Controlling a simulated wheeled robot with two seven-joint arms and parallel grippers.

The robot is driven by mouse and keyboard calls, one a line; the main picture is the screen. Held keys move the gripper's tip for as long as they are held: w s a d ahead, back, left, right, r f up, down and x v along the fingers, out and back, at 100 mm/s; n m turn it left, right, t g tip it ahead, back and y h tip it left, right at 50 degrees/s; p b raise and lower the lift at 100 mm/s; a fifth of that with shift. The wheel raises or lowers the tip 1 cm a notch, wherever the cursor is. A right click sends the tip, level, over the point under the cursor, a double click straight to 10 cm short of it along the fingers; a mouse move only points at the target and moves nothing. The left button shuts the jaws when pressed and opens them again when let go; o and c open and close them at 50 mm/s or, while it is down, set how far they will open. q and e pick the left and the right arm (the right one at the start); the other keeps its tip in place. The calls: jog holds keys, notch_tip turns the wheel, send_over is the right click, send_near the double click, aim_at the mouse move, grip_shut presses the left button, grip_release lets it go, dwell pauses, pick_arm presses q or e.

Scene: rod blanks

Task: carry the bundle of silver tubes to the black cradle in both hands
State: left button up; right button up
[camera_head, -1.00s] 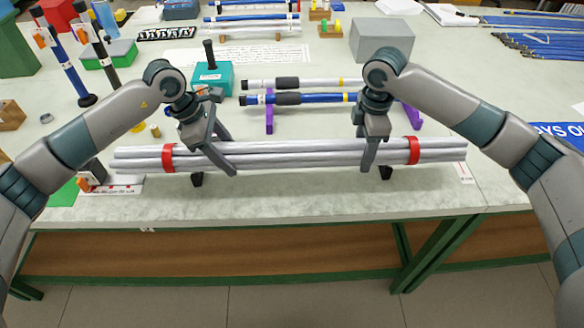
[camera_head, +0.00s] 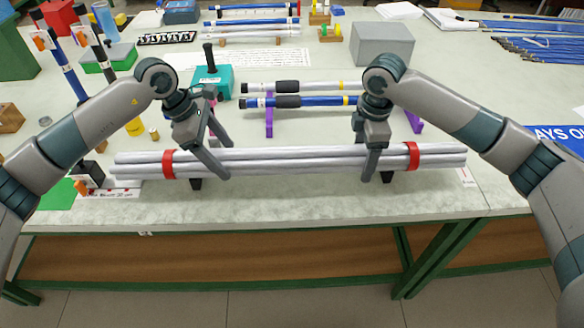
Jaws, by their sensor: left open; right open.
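The bundle of silver tubes (camera_head: 290,161) lies level along the table's front, with a red band near each end. Black supports show under it at the left (camera_head: 196,183) and right (camera_head: 387,176); they look like the black cradle, mostly hidden by the bundle. My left gripper (camera_head: 228,160) is open at the bundle, right of the left red band, one finger in front and one behind. My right gripper (camera_head: 365,154) is open and straddles the bundle left of the right red band. I cannot tell whether the fingers touch the tubes.
Behind the bundle, a blue rod (camera_head: 325,100) and a silver rod (camera_head: 310,85) lie on purple stands (camera_head: 269,122). A teal block (camera_head: 213,78) and a grey box (camera_head: 383,44) stand further back. The table's front edge is close to the bundle.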

pick_arm(q)
jog(key=v, duration=0.9)
jog(key=shift+a+r, duration=0.1)
jog(key=shift+r, duration=0.1)
pick_arm(e)
notch_tip(320, 180, up, 12)
jog(key=shift+s, duration=0.1)
dwell(0.5)
dwell(0.5)
